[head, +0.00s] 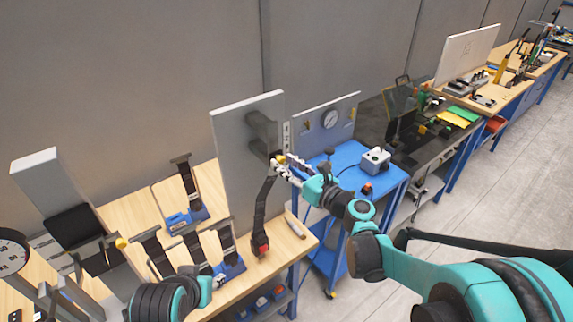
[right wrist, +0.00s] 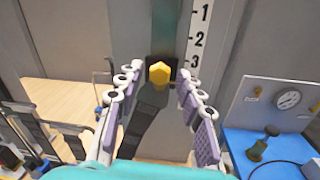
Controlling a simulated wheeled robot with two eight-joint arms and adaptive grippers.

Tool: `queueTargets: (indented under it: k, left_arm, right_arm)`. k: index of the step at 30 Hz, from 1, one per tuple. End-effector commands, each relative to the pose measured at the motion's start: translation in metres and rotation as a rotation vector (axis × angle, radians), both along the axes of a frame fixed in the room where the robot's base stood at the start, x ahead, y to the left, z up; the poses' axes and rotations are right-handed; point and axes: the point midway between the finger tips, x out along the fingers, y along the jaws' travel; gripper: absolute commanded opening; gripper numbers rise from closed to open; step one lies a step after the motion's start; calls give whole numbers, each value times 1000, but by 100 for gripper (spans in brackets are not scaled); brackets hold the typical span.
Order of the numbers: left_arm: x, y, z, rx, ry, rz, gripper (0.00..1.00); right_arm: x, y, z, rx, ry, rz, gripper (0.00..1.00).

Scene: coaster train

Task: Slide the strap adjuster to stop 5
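A tall grey panel (head: 238,165) stands upright on the wooden bench. A white number scale (right wrist: 198,35) runs along it, with 1, 2 and 3 readable; lower numbers are hidden. The adjuster is a dark block with a yellow knob (right wrist: 159,73), about level with the 3. A black strap (head: 261,205) hangs from it to a red buckle (head: 261,247). My right gripper (right wrist: 151,92) is open, its fingers apart on either side of the knob, with gaps showing. My left gripper (head: 217,281) is low over the bench; its fingers are too small to read.
Several strap stands (head: 190,185) and blue-based pieces crowd the bench left of the panel. A blue cart (head: 345,160) with a gauge board (head: 328,122) stands to the right. A dial (head: 12,255) is at the far left. Open floor lies at the right.

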Motion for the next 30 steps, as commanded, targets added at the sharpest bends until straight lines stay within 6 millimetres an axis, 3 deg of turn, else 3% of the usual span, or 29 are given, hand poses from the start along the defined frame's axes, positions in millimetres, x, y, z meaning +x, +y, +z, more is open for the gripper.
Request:
queueTargets:
  k: [1, 3, 10, 18, 26, 27, 29, 30]
  left_arm:
    - [0, 0, 0, 0, 0, 0, 40]
    - [0, 0, 0, 0, 0, 0, 40]
    - [0, 0, -3, 0, 0, 0, 40]
    - [0, 0, -28, 0, 0, 0, 40]
    - [0, 0, -25, 0, 0, 0, 40]
    - [0, 0, -25, 0, 0, 0, 40]
    - [0, 0, -25, 0, 0, 0, 40]
    - [0, 0, -25, 0, 0, 0, 40]
  right_arm:
    - [0, 0, 0, 0, 0, 0, 17]
    - [0, 0, 0, 0, 0, 0, 0]
    - [0, 0, -3, 0, 0, 0, 0]
    - [0, 0, -31, -1, -1, 0, 0]
    - [0, 0, -28, -1, -1, 0, 0]
    - [0, 0, -28, 0, 0, 0, 31]
    - [0, 0, -28, 0, 0, 0, 44]
    - [0, 0, -28, 0, 0, 0, 44]
